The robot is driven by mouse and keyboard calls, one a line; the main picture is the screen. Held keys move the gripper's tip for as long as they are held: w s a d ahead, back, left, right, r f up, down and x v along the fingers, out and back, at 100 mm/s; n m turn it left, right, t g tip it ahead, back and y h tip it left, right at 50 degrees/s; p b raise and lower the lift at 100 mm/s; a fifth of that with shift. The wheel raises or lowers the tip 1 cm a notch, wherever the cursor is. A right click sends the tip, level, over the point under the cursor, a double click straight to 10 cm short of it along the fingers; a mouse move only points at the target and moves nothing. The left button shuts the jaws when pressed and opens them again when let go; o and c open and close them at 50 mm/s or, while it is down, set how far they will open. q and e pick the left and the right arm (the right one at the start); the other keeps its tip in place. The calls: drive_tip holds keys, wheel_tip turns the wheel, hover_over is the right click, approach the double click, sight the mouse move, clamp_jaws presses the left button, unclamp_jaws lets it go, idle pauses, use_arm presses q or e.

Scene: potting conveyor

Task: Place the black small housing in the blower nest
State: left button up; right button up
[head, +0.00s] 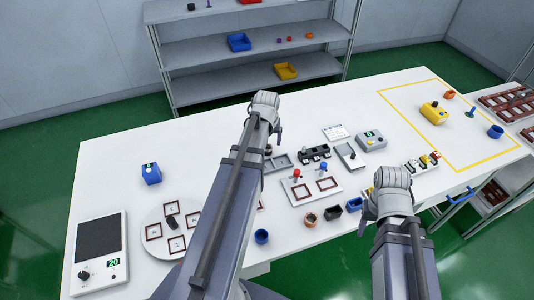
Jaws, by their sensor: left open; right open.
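A small black open-topped box (335,213), which looks like the black small housing, stands near the table's front edge between a copper-coloured round part (311,219) and a blue box (354,205). I cannot tell for certain which fixture is the blower nest; a grey plate with a recess (350,156) lies beside a grey box with a display (371,141). My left gripper (279,138) is over the middle of the table, mostly hidden by its wrist. My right gripper (363,226) is at the front edge, just right of the black box, partly hidden by its arm. Neither visibly holds anything.
A white plate with two red-framed squares and levers (297,200) lies behind the black box. A black fixture (314,153) and grey tray (279,163) are farther back. A round white plate (160,243) and blue device (150,173) are left. The back-left table is clear.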

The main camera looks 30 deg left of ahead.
use_arm(q)
drive_tip(key=shift+b+x, duration=2.55)
drive_tip(key=shift+x, duration=0.05)
drive_tip(key=shift+s, duration=0.1)
drive_tip(key=shift+c, duration=0.3)
clamp_jaws()
drive_tip(key=shift+r, duration=0.1)
wheel_tip(320, 180, up, 10)
drive_tip(key=p, duration=1)
